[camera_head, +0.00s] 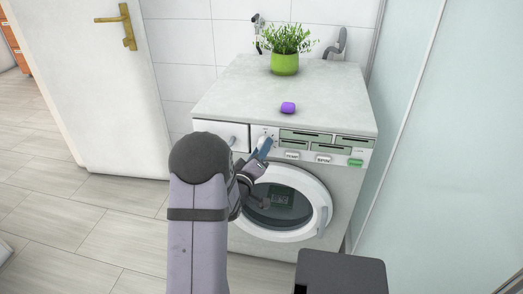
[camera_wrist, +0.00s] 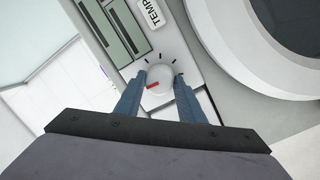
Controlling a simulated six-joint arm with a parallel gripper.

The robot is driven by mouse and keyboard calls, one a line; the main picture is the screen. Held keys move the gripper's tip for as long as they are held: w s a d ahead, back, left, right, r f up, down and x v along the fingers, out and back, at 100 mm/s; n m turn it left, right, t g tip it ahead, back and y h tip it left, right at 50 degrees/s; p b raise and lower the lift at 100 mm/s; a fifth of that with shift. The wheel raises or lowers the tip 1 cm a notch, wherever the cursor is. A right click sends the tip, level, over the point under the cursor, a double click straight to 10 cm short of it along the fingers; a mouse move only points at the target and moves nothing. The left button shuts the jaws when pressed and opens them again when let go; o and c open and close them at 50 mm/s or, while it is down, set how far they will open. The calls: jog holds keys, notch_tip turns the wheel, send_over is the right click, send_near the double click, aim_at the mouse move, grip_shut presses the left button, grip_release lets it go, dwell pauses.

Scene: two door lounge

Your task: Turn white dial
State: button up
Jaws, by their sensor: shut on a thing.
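The white dial (camera_wrist: 158,76) is on the washing machine's front panel, with a red pointer mark on it and short black marks around it. My gripper (camera_wrist: 156,84) is at the panel, its two blue fingers on either side of the dial and shut on it. In the head view my gripper (camera_head: 264,147) reaches the panel between the drawer and the displays. My arm and fingers hide most of the dial there.
The washing machine (camera_head: 232,98) has a round glass door (camera_head: 284,207) below the panel. Labelled buttons (camera_head: 324,159) line the panel. A glass partition (camera_head: 450,150) stands at the right.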

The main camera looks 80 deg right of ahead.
jog(key=shift+s+r+m+t+y+b, duration=0.1)
jog(key=shift+m+t+y+b, duration=0.7)
jog(key=shift+m, duration=2.55)
jog(key=shift+s+r+m+t+h+b, duration=0.15)
jog(key=shift+m+b, duration=1.35)
jog(key=shift+m, duration=1.85)
jog(key=shift+w, duration=0.1)
jog(key=o, duration=1)
jog(key=shift+o, duration=0.2)
jog(key=shift+a, duration=0.1)
jog(key=a+r, duration=0.1)
jog(key=a, duration=0.6)
jog(key=shift+w, duration=0.1)
